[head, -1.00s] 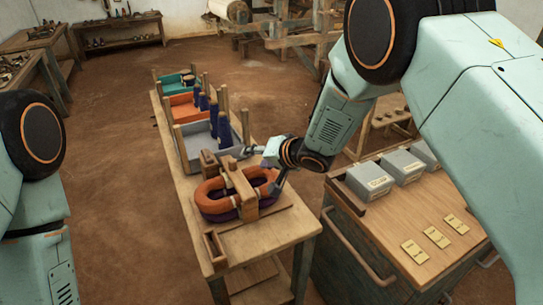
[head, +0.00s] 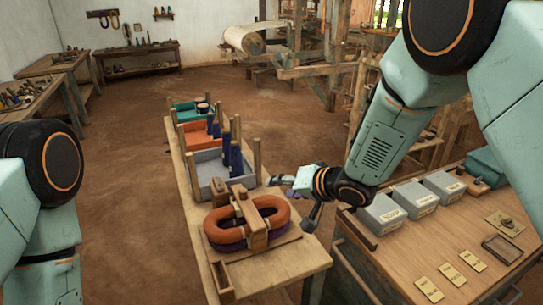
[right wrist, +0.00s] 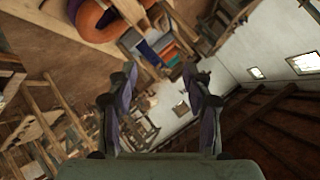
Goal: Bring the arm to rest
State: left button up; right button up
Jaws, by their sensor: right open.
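My right arm comes in from the upper right in the head view. Its gripper (head: 291,203) is beside the right edge of the narrow wooden table (head: 262,268), to the right of the orange coiled ring (head: 276,208). The jaws are open, with nothing between them. In the right wrist view the two dark fingers of the right gripper (right wrist: 160,70) stand apart, and part of the orange ring (right wrist: 92,18) shows at the upper left. My left arm shows at the left edge of the head view, but its gripper is out of the picture.
A grey tray (head: 196,172), an orange tray (head: 189,139) and a teal tray (head: 186,112) line the narrow table, with upright dark blue spools. To the right, a wooden cabinet top (head: 420,245) carries grey boxes and labelled cards. Open floor (head: 120,190) lies left of the table.

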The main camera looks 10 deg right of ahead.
jog(key=s+d+f+n+g+h+b, duration=0.15)
jog(key=s+d+f+b, duration=0.25)
jog(key=s+f, duration=0.55)
jog(key=s+d+f+n+g+h+b, duration=0.1)
jog(key=s+d+f+n+h+b, duration=0.15)
jog(key=s+d+f+b, duration=0.65)
jog(key=s+f+m+g+h+b, duration=0.1)
jog(key=s+f+g+b, duration=0.5)
jog(key=s+f, duration=1.8)
jog(key=shift+d+f+m+h+b, duration=0.25)
jog(key=shift+m+h+b, duration=0.15)
jog(key=shift+h+b, duration=0.4)
jog(key=shift+g, duration=0.25)
